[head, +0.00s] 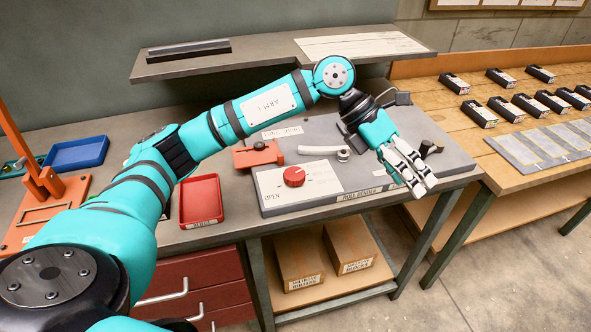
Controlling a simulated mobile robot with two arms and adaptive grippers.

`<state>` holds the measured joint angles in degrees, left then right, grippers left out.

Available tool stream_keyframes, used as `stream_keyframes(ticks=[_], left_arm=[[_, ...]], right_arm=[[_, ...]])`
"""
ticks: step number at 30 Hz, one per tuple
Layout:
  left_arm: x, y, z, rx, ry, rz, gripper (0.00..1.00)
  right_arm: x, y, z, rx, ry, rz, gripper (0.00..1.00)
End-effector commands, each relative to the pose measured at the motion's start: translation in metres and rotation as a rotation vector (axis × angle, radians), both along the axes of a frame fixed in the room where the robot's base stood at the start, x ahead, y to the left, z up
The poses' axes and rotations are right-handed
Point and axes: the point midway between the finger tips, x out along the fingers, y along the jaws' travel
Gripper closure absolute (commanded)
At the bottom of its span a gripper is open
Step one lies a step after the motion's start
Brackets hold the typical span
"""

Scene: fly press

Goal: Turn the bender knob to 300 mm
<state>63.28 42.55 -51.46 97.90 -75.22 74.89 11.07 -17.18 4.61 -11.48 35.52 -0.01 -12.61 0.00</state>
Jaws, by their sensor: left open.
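The bender knob (294,176) is a round red dial on a white plate (325,176) at the front left of the grey roll bender base (277,205). The word OPEN is printed at the plate's lower left. Other markings are too small to read. My left gripper (424,189) is open and empty, over the right part of the bender near its front edge. It is to the right of the knob and apart from it. My left arm crosses above and behind the knob, which stays in clear view. My right gripper is not in view.
A red clamp-like part (258,154) and a pale lever (323,151) sit behind the knob. A red tray (201,201) and a blue tray (77,154) lie to the left. A shelf (270,58) overhangs the back. A wooden table (500,140) with black blocks stands at right.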

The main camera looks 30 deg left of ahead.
Motion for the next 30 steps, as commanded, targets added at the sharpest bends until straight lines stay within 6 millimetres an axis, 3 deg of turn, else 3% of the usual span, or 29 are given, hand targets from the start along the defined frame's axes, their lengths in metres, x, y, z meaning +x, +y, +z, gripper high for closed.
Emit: stream_keyframes(ticks=[1,3,6,10,13,17,21,30], left_arm=[[0.013,0.042,0.003,0.166,-0.017,0.024,0.28],[0.020,0.097,0.007,0.373,-0.004,0.062,0.28],[0.022,0.165,0.023,0.603,0.033,0.134,0.28],[0.015,0.221,0.044,0.777,0.089,0.212,0.28],[0.011,0.239,0.050,0.832,0.113,0.237,0.28],[0.010,0.241,0.040,0.843,0.120,0.239,0.28],[0.009,0.241,0.015,0.841,0.122,0.239,0.28],[0.009,0.241,-0.047,0.841,0.122,0.238,0.28]], right_arm=[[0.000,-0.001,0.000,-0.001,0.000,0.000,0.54],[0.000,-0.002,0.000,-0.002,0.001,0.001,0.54],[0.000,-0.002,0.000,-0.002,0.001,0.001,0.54],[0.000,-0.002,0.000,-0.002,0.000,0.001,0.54],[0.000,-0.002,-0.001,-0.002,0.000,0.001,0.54],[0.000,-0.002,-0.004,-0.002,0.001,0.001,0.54],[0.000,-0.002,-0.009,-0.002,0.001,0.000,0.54],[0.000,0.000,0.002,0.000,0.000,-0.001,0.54]])
